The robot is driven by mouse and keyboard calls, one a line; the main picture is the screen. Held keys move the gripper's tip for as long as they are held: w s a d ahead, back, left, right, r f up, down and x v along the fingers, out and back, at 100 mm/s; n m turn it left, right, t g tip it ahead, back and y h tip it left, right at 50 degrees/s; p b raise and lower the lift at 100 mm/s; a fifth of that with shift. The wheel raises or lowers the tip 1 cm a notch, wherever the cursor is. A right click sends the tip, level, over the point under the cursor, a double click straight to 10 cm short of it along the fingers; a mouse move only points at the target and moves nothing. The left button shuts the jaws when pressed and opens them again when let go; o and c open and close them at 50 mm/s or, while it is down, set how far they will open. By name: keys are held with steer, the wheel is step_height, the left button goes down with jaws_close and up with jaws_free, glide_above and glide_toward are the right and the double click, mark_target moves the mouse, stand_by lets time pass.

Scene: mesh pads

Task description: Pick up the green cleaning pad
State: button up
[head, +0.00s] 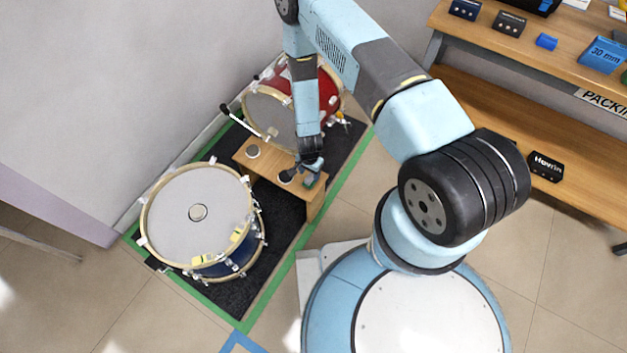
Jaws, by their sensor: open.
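A small wooden bench (241,157) stands between two drums. A small green pad (311,182) lies near the right end of its top, partly covered by my gripper. My gripper (312,170) points down from above, close over the green pad, and is open. Whether its fingers touch the pad or stand around it cannot be told from this view.
A grey round pad (253,151) and a dark round pad (286,176) lie on the bench left of the green one. A blue drum (175,217) and a red drum (328,92) flank it. A loaded workbench (463,33) stands at right.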

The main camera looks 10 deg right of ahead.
mark_target(310, 177)
steer(key=shift+w+f, duration=0.1)
steer(key=shift+f, duration=2.15)
steer(key=c, duration=1)
